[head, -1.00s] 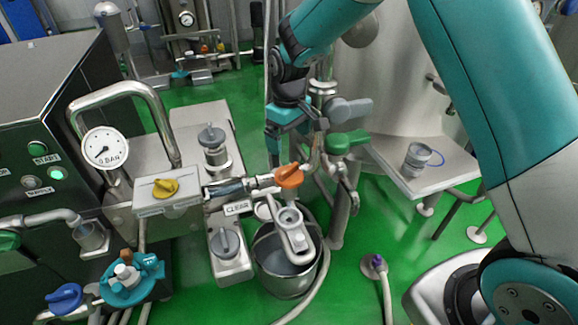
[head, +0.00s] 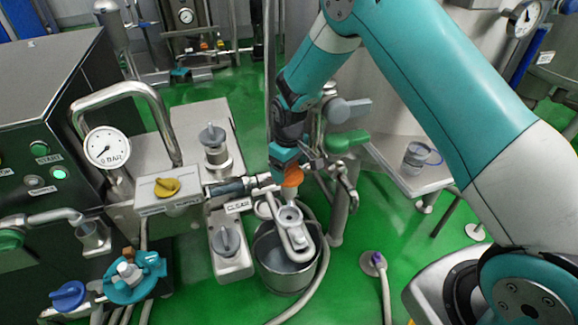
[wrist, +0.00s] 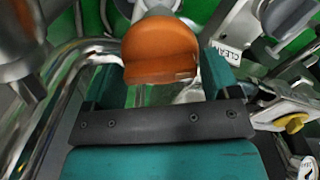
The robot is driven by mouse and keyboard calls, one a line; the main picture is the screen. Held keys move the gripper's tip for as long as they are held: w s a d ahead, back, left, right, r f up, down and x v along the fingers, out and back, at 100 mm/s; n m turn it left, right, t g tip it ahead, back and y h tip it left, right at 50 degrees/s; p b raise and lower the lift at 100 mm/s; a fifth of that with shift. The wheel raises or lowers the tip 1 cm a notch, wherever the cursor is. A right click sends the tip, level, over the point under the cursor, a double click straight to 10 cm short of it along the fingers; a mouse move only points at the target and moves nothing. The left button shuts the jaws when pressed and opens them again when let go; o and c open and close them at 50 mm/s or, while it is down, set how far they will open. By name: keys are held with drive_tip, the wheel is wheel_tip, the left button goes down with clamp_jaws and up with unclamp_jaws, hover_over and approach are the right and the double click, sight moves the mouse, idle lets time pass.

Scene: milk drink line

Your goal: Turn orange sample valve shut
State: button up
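The orange sample valve handle (head: 292,177) sits on the horizontal pipe above a steel bucket. In the wrist view the orange handle (wrist: 160,52) fills the space between the two teal fingers. My gripper (head: 288,168) has come down over the handle from above and hides part of it in the head view. In the wrist view my gripper (wrist: 162,80) has its fingers wide apart, one on each side of the handle. I cannot tell whether they touch it.
The steel bucket (head: 286,280) stands under the valve's spout. A green handle (head: 346,141) is close by at the right.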

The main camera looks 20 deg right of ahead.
drive_tip(key=c, duration=0.5)
drive_tip(key=shift+m, duration=0.3)
drive_tip(key=shift+m+b, duration=0.35)
drive_tip(key=shift+m, duration=2.35)
drive_tip(key=o, duration=0.9)
drive_tip(key=shift+r, duration=0.1)
